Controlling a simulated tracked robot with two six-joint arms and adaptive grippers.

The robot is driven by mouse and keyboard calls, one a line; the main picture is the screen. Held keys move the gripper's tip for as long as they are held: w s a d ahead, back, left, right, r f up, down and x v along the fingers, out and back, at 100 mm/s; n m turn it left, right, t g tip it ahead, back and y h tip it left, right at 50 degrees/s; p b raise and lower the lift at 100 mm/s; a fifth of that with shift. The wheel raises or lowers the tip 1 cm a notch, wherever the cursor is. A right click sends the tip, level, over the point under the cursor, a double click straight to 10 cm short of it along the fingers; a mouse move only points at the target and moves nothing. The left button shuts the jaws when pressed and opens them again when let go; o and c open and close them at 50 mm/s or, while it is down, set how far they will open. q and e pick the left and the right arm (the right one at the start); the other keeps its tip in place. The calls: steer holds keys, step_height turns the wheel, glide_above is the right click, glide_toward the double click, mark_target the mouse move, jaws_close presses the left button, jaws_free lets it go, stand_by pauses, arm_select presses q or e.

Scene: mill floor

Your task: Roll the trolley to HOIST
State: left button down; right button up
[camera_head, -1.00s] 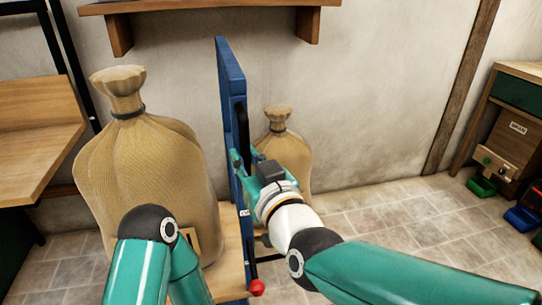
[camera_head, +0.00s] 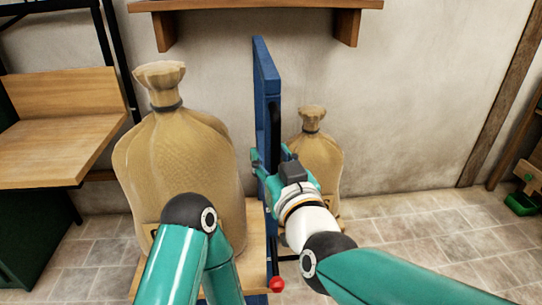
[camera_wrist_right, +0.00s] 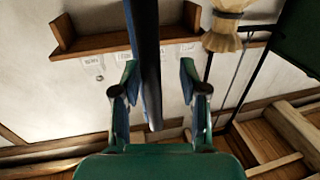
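The trolley has a tall blue upright frame (camera_head: 267,75) with a black handle bar and a low wooden deck (camera_head: 255,250). A large tied tan sack (camera_head: 180,160) stands on the deck. A red knob (camera_head: 277,284) shows low at its near end. My right gripper (camera_head: 272,165) is at the handle side of the frame. No HOIST sign is readable.
A second tan sack (camera_head: 318,160) stands behind the frame by the wall. A wooden bench (camera_head: 60,150) is at the left, and a wall shelf (camera_head: 250,5) is above. A green bin (camera_head: 521,204) sits at the right. Tiled floor (camera_head: 430,235) is clear at the right.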

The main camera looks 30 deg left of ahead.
steer(key=shift+d, duration=0.1)
steer(key=shift+s+d, duration=0.1)
steer(key=shift+d, duration=0.1)
steer(key=v, duration=1.1)
steer(key=shift+s, duration=0.2)
steer(key=shift+d, duration=0.1)
